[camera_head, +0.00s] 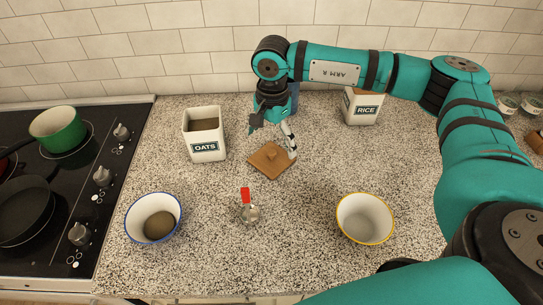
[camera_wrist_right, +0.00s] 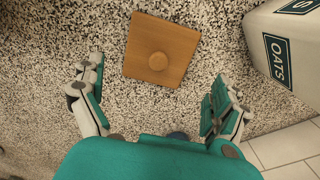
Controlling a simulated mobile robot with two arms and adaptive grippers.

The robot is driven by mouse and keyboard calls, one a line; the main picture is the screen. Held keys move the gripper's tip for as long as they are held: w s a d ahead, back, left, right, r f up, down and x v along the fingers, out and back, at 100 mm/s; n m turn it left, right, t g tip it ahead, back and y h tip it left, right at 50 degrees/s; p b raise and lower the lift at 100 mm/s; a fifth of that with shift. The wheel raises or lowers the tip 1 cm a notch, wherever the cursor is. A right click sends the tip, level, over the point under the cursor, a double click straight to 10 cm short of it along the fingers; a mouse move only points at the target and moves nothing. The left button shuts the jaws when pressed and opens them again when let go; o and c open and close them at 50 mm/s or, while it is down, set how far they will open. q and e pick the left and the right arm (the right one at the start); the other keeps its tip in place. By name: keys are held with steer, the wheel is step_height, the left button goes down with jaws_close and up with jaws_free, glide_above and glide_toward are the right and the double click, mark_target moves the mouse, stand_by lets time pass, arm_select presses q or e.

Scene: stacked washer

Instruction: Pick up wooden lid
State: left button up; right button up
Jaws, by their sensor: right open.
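The wooden lid (camera_head: 270,160) is a flat brown square with a round knob. It lies on the speckled counter, to the right of the OATS canister, in the head view. In the right wrist view the lid (camera_wrist_right: 160,50) lies beyond and between my open fingers, with its knob facing the camera. My right gripper (camera_head: 272,135) is open and empty over the lid's far side; its fingers (camera_wrist_right: 152,95) are spread wide and look apart from the lid. My left gripper is not in view.
The open OATS canister (camera_head: 207,145) stands close left of the lid. A RICE canister (camera_head: 362,108) stands at the back right. A blue-rimmed bowl (camera_head: 135,225), a small metal scoop with a red handle (camera_head: 246,197) and a yellow-rimmed bowl (camera_head: 364,219) are nearer. The stove (camera_head: 90,190) is left.

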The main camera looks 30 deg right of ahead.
mark_target(272, 152)
steer(key=f, duration=0.1)
steer(key=f+p, duration=0.1)
steer(key=f, duration=0.1)
steer(key=shift+s+a+f+p, duration=0.1)
steer(key=shift+s+f+p, duration=0.15)
steer(key=shift+f+p, duration=0.1)
steer(key=shift+f, duration=0.65)
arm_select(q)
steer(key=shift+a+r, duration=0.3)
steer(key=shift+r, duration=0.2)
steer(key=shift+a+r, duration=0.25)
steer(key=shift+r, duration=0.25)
arm_select(e)
steer(key=c, duration=1.1)
